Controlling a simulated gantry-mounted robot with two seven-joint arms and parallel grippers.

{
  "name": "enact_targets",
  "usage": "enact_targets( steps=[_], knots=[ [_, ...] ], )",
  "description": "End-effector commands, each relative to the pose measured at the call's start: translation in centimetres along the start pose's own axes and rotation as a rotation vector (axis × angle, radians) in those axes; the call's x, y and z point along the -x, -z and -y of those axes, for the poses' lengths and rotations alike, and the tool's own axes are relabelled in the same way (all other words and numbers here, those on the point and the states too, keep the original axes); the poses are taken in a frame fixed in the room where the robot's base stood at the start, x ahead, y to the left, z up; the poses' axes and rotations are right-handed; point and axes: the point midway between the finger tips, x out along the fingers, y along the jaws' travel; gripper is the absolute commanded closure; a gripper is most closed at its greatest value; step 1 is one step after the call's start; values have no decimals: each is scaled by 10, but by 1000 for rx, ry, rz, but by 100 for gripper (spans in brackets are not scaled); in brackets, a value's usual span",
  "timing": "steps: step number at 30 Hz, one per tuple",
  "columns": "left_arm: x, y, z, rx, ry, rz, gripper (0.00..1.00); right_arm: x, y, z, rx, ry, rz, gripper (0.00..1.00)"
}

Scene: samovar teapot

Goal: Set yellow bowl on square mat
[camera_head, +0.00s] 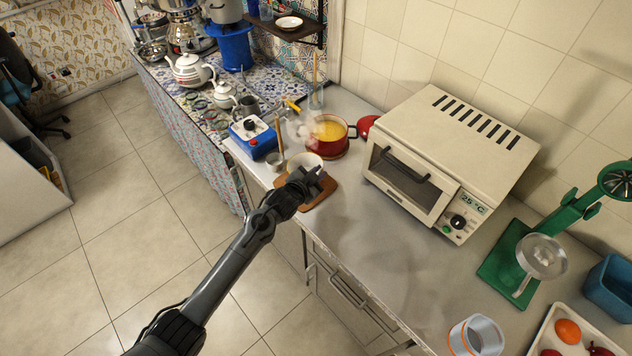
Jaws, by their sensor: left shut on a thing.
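The yellow bowl (303,160) looks pale cream in the head view. It is over the far-left part of the brown square mat (322,196), near the counter's front edge. My left gripper (306,180) is shut on the near side of the bowl and hides part of it and of the mat. I cannot tell whether the bowl's base touches the mat or is slightly above it. My right gripper is not in view.
A red pot (328,146) with yellow contents steams behind the bowl. A blue device (252,137) and a small cup (274,161) stand left. A toaster oven (440,160) stands right. The counter before the oven is clear.

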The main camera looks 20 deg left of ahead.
Motion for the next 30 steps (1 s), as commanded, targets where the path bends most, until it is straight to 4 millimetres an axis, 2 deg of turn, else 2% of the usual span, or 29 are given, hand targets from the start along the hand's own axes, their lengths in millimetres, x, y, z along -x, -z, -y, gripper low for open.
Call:
enact_targets(
  steps=[5,13,26,27,30],
  knots=[
    [-2,-7,2,0,0,0,100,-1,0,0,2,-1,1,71],
    [-13,-33,-12,0,0,0,100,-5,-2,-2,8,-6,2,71],
    [-16,-38,-15,0,1,-1,100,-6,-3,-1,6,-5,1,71],
    [-16,-39,-15,0,0,0,82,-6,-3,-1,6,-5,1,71],
    [-15,-38,-15,0,0,0,66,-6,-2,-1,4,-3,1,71]
  ],
)
